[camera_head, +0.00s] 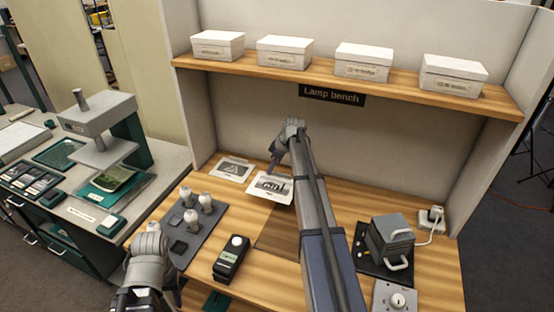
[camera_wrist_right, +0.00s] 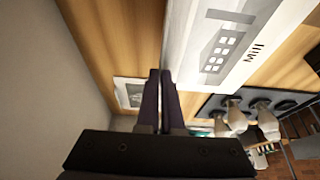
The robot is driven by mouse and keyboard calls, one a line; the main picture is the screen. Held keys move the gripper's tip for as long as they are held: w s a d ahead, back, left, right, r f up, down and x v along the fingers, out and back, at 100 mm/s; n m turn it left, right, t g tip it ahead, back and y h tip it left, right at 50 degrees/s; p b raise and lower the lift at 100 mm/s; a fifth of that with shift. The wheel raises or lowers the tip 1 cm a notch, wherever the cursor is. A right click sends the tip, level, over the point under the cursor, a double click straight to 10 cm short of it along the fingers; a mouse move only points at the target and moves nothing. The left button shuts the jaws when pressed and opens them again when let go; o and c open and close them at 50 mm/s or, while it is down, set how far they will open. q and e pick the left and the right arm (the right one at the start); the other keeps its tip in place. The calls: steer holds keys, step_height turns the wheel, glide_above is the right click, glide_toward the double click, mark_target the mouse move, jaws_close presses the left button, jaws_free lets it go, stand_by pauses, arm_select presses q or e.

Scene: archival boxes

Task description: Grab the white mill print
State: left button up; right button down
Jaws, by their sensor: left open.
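The white mill print (camera_head: 270,188), a white sheet with a dark picture and lettering, is at the back middle of the bench in the head view. In the right wrist view the print (camera_wrist_right: 240,45) looks large and close, its edge running down to the fingertips. My right gripper (camera_head: 272,168) points down at the print's far edge; its fingers (camera_wrist_right: 160,75) are nearly together with the sheet's edge between them. The far side of the grip is hidden. My left gripper (camera_head: 140,296) is open and empty at the lower left, its fingertips partly out of sight.
Another print (camera_head: 235,168) lies just left, and it shows in the right wrist view (camera_wrist_right: 128,93). A dark tray with several pale bulbs (camera_head: 190,217) and a black meter (camera_head: 231,259) stand in front. A grey lamp device (camera_head: 389,240) is right. White boxes (camera_head: 285,52) line the shelf above.

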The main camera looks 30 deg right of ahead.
mark_target(258, 189)
steer(key=s+a, duration=0.6)
steer(key=a, duration=0.1)
steer(key=shift+s+a, duration=0.15)
steer(key=shift+a, duration=0.05)
